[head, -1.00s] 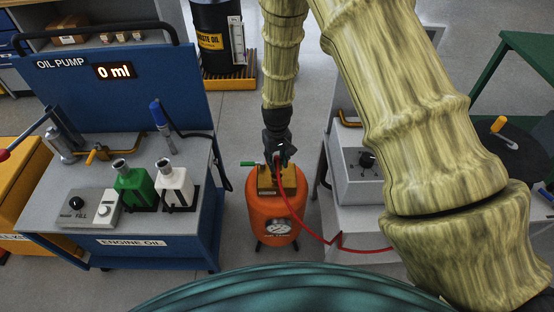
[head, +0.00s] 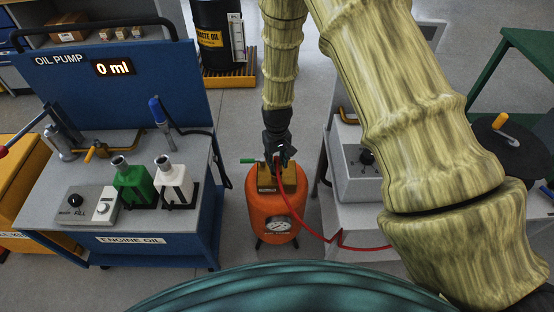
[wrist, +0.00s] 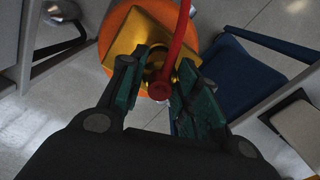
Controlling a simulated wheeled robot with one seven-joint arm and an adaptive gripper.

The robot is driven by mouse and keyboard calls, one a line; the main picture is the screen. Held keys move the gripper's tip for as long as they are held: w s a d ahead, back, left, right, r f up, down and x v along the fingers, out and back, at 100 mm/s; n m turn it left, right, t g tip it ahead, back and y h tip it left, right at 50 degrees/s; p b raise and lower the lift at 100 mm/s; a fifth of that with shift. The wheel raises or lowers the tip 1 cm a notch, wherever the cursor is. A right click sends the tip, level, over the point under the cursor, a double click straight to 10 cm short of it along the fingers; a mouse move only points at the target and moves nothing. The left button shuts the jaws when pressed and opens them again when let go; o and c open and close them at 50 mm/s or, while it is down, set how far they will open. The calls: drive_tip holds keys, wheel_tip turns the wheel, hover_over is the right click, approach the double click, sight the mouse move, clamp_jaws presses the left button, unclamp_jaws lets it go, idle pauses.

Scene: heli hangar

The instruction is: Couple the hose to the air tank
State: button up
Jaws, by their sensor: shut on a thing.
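The orange air tank (head: 270,215) stands upright on the floor between two benches, with a brass block (head: 290,178) on top and a green-handled valve (head: 250,161) at its left. My gripper (head: 279,158) points down just over the brass block. In the wrist view my gripper (wrist: 160,92) is shut on the red hose's end (wrist: 160,88), with a finger on each side. The brass block (wrist: 150,38) and orange tank top (wrist: 112,30) lie beneath. The red hose (head: 310,230) runs down to the right bench. Whether the hose end touches the brass fitting cannot be told.
The blue oil pump bench (head: 150,258) with green and white cans stands left. A grey bench (head: 360,210) with a control box stands right. A waste oil drum (head: 212,35) is behind. Floor around the tank is narrow but clear.

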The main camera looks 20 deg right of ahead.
drive_tip(key=shift+f+b, duration=0.3)
drive_tip(key=shift+f, duration=0.6)
drive_tip(key=o, duration=1.7)
drive_tip(key=shift+c, duration=0.2)
drive_tip(key=shift+r+p, duration=3.8)
drive_tip(key=shift+r, duration=1.75)
